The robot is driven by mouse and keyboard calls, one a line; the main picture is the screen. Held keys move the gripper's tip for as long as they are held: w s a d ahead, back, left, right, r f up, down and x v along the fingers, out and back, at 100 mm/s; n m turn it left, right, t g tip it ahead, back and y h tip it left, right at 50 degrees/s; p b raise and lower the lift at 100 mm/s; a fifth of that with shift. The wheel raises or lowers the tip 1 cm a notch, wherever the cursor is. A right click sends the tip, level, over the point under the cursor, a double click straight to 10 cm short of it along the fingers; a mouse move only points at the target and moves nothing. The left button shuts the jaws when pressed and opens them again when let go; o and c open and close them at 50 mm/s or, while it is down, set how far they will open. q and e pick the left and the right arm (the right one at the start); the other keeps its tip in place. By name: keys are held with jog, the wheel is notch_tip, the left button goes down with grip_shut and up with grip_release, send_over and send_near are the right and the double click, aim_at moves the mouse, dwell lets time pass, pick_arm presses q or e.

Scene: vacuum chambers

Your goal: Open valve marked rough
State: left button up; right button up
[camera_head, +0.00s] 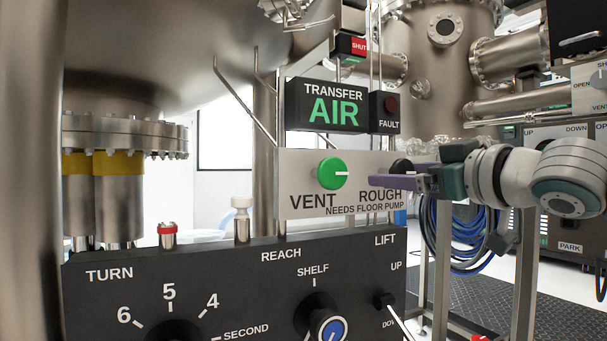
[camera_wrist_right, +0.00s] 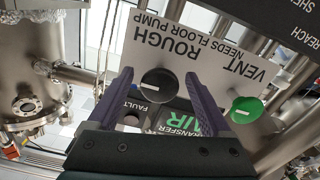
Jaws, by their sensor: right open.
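The valve knob marked ROUGH (camera_head: 402,166) is a black round knob on a pale panel (camera_head: 300,158), mostly hidden behind my gripper in the head view. In the right wrist view the black knob (camera_wrist_right: 158,85) shows whole, with a white pointer line, near the upside-down word ROUGH. My right gripper (camera_head: 380,180) comes in from the right in front of it. Its purple fingers (camera_wrist_right: 157,82) are open, one on each side of the knob in the wrist view; I cannot tell whether they touch it. My left gripper is not in view.
A green VENT knob (camera_head: 332,173) sits left on the same panel. A TRANSFER AIR sign (camera_head: 325,106) and FAULT lamp box (camera_head: 385,112) are just above. A black control panel (camera_head: 235,290) with dials and a LIFT lever (camera_head: 384,300) stands below. Blue hoses (camera_head: 455,235) hang behind.

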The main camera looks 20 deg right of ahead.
grip_shut()
dwell(0.6)
